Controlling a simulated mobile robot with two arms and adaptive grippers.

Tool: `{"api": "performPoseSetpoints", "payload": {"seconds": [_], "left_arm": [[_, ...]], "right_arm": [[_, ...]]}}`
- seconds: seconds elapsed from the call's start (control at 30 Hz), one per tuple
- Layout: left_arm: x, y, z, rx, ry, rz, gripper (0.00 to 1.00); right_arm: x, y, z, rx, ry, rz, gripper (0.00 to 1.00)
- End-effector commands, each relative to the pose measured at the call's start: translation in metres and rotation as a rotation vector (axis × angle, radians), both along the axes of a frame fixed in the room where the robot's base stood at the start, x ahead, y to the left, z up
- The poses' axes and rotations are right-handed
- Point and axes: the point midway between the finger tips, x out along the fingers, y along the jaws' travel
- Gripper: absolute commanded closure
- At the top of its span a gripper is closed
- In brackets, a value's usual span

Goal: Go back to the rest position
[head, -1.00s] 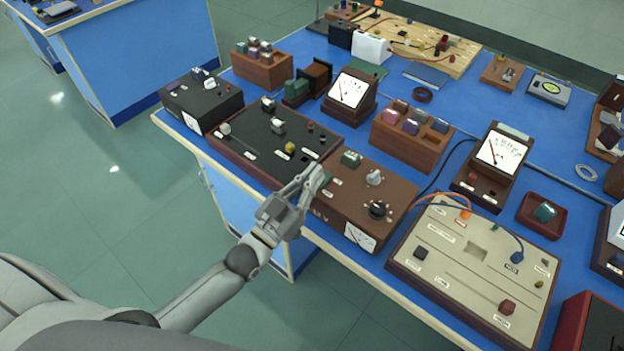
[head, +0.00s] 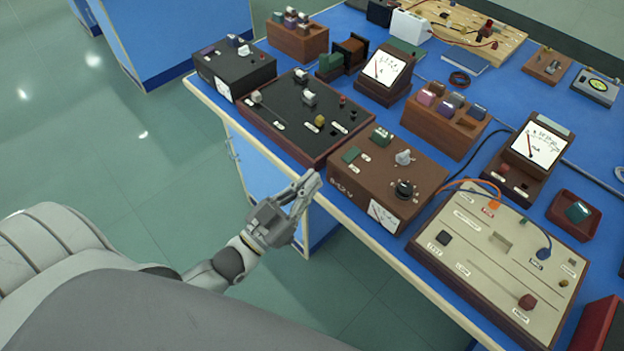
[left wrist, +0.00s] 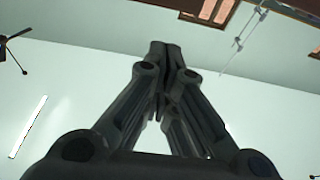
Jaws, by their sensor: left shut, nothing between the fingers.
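My left gripper (head: 312,184) is in the head view, in front of the bench's near edge, next to the brown box with a dial and knobs (head: 388,180). It is shut and empty. In the left wrist view its fingers (left wrist: 164,50) come together at the tips with nothing between them, and the ceiling shows behind. My left arm comes in from the lower left over the floor. My right gripper is not in view.
The blue bench (head: 480,92) carries a black panel with knobs (head: 303,117), a beige circuit board with wires (head: 480,262), wooden block holders (head: 440,130) and meters (head: 384,68). Another blue bench (head: 185,35) stands at the upper left. The green floor (head: 130,150) between is clear.

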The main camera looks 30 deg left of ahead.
Motion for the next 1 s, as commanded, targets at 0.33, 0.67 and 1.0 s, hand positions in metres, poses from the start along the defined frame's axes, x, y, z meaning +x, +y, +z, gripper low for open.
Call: {"api": "performPoseSetpoints", "payload": {"seconds": [0.33,0.67,1.0], "left_arm": [[0.000,0.000,0.000,0.000,0.001,0.000,1.00],[0.005,0.021,-0.129,0.123,0.285,0.068,1.00],[-0.084,0.055,-0.364,0.313,0.894,0.148,1.00]], "right_arm": [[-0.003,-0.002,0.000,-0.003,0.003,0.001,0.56],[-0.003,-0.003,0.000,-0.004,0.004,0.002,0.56],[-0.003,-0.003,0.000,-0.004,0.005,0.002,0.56]]}}
